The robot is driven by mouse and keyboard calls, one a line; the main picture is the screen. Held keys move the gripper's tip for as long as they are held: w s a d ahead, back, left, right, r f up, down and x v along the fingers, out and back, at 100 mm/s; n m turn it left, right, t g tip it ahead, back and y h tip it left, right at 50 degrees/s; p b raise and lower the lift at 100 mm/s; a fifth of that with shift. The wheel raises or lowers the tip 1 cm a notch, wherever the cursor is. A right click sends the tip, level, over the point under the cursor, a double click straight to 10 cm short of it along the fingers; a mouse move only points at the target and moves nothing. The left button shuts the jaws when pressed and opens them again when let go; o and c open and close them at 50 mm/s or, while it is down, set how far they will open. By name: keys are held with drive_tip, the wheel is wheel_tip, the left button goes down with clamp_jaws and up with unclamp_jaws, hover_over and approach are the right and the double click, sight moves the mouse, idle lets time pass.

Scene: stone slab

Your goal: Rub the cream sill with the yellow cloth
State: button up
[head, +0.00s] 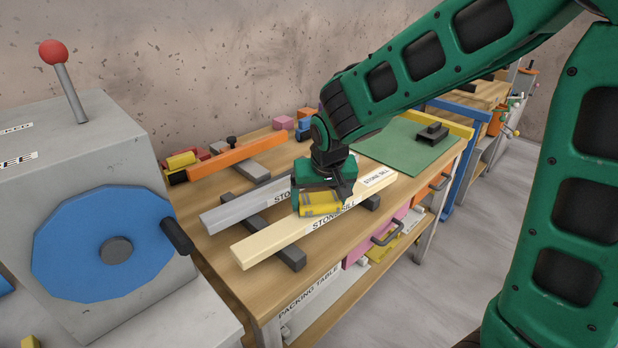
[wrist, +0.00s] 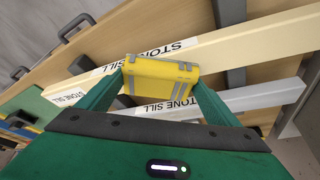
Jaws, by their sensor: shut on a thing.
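The cream sill (head: 268,241) lies across dark bars on the wooden table, with a "STONE SILL" label on its face. It also shows in the wrist view (wrist: 250,40). My gripper (head: 322,197) is shut on the yellow cloth (head: 320,205), a block-shaped folded piece with grey stripes. In the wrist view the cloth (wrist: 160,75) sits between my two green fingers, over the middle of the cream sill. The cloth appears at the sill's top; whether it touches cannot be told for certain. The cloth hides part of the sill and its label.
A grey sill (head: 226,212) lies parallel behind the cream one. A dark support bar (head: 285,252) sticks out in front. A green mat (head: 405,150) with a dark block lies at the right. A grey machine with a blue wheel (head: 95,245) stands at the left.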

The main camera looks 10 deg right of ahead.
drive_tip(key=shift+s+a, duration=0.35)
drive_tip(key=shift+a, duration=0.35)
drive_tip(key=shift+r, duration=0.15)
wheel_tip(320, 180, up, 2)
drive_tip(key=shift+w, duration=0.15)
drive_tip(key=shift+s+r, duration=0.2)
drive_tip(key=shift+r, duration=0.1)
drive_tip(key=shift+a+r, duration=0.1)
drive_tip(key=shift+r, duration=2.5)
